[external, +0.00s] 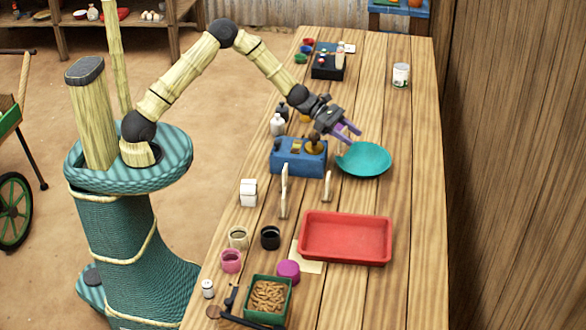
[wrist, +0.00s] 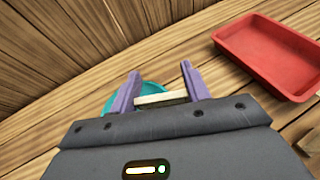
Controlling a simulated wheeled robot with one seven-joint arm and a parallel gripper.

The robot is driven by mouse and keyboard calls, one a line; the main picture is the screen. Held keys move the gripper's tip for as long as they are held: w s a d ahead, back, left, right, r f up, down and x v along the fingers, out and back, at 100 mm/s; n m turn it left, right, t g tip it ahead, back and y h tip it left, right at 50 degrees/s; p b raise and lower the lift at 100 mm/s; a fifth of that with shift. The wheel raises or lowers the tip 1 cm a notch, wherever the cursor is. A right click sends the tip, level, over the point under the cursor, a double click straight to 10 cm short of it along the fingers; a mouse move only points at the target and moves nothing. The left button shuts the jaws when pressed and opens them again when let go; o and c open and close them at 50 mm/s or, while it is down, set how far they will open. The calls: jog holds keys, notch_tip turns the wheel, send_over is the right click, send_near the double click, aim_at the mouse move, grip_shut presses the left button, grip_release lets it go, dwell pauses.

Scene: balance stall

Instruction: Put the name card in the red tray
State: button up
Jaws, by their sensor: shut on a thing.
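My gripper (external: 349,132) is above the teal dish, purple fingers pointing right and down. In the wrist view my gripper (wrist: 160,90) is shut on a thin, pale, flat piece (wrist: 162,99) that looks like the name card seen edge-on. Any writing on it is not visible, and it cannot be made out in the external view. The red tray (external: 345,259) lies empty on the table, nearer the camera than the gripper. In the wrist view the red tray (wrist: 285,84) is at the upper right, apart from the held piece.
The teal dish (external: 364,160) is under the gripper, beside a blue box (external: 298,157). Thin upright wooden pieces (external: 284,187) stand between box and tray. A green box (external: 269,314) and small jars are at lower left.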

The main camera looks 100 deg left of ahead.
jog(key=w+d+m+g+h, duration=0.1)
jog(key=w+d+m+h, duration=0.15)
jog(key=d, duration=1.35)
jog(key=m+g+h, duration=0.2)
send_over(341, 239)
jog(key=shift+r, duration=0.2)
notch_tip(341, 239, down, 6)
jog(key=shift+f, duration=0.15)
jog(key=shift+f, duration=1.85)
jog(key=shift+f+b, duration=0.25)
jog(key=shift+b, duration=0.05)
